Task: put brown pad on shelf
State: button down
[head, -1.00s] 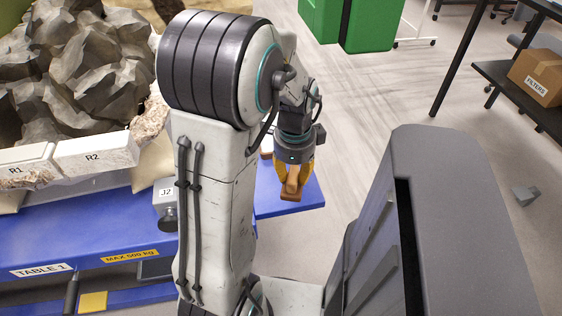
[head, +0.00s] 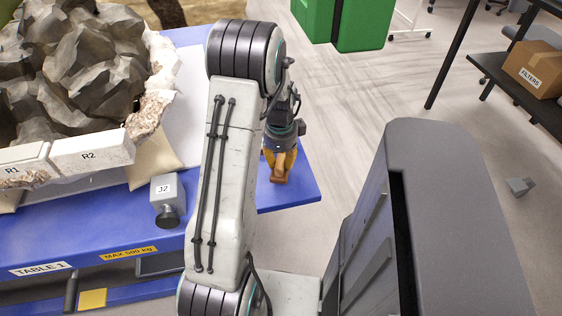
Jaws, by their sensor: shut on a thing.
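My gripper (head: 281,169) hangs fingers down over the right end of the blue table. Its yellow-orange fingers are shut on the brown pad (head: 279,174), a small block. Part of the pad is hidden between the fingers. I cannot tell whether the pad touches the table top or is above it. A dark shelf (head: 491,66) on black posts stands at the upper right, far from my gripper.
The blue table (head: 297,191) carries fossil rock (head: 75,70), white blocks R1 and R2 (head: 93,152) and a grey jack J2 (head: 167,198). A FILTERS box (head: 535,68) sits on the shelf. Green bins (head: 360,22) stand behind. Open floor lies between table and shelf.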

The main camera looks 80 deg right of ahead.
jog(key=shift+f, duration=0.75)
jog(key=shift+f, duration=0.15)
jog(key=c, duration=1.1)
grip_release()
